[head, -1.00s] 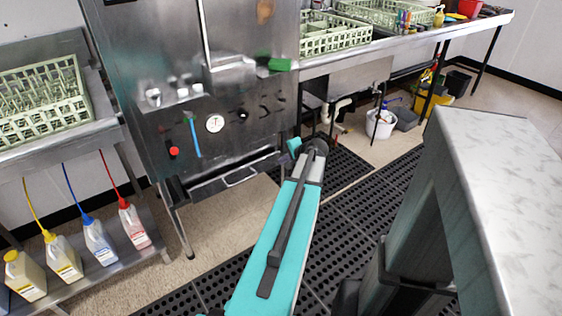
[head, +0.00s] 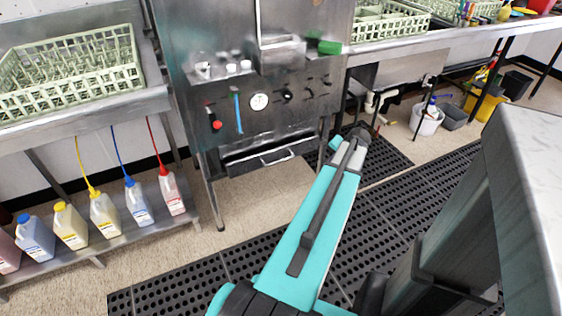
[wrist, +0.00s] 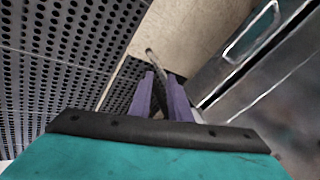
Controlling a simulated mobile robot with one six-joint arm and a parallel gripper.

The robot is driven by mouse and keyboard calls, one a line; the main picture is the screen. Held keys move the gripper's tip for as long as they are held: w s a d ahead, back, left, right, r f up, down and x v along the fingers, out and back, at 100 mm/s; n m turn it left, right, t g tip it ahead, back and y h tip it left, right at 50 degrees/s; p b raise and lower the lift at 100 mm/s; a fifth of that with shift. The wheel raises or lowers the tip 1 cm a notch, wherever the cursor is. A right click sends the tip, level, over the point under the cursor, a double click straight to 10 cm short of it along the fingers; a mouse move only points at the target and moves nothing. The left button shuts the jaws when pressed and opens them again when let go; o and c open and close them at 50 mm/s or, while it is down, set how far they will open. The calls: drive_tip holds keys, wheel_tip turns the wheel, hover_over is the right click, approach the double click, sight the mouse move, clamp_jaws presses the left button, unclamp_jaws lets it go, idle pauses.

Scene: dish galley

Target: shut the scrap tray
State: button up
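The scrap tray (head: 270,161) is a dark steel drawer low in the front of the dish machine, with a bright bar handle. It seems to stick out a little, with a dark gap above it. In the wrist view the tray's handle (wrist: 252,32) and front edge show at the upper right. My gripper (wrist: 163,88) has two purple fingers apart, with nothing seen held between them. It is left of the tray in that view, apart from the handle. In the head view my arm reaches to the right of the tray, and its fingers are hidden.
The steel dish machine (head: 258,75) stands above the tray on legs. Coloured jugs (head: 136,205) stand on a low shelf at left. A white bucket (head: 427,122) is under the right counter. A pale-topped counter (head: 525,150) stands close at right.

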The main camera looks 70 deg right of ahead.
drive_tip(key=s+a+f+n+g+b, duration=0.4)
drive_tip(key=s+n+g+b, duration=0.1)
drive_tip(key=n+g, duration=0.55)
drive_tip(key=w+r+n+g+h+b, duration=0.2)
drive_tip(key=w+n+h+b, duration=0.15)
drive_tip(key=w+n, duration=0.3)
drive_tip(key=n+t+h+b, duration=0.3)
drive_tip(key=n+h+b, duration=0.3)
drive_tip(key=b, duration=0.1)
approach(278, 162)
drive_tip(key=a, duration=0.2)
drive_tip(key=shift+w+a+r, duration=0.1)
drive_tip(key=shift+w, duration=0.4)
drive_tip(key=b+x, duration=0.1)
drive_tip(key=x, duration=0.6)
drive_tip(key=b+x, duration=0.2)
drive_tip(key=x, duration=0.5)
drive_tip(key=shift+r, duration=0.25)
drive_tip(key=shift+c, duration=0.3)
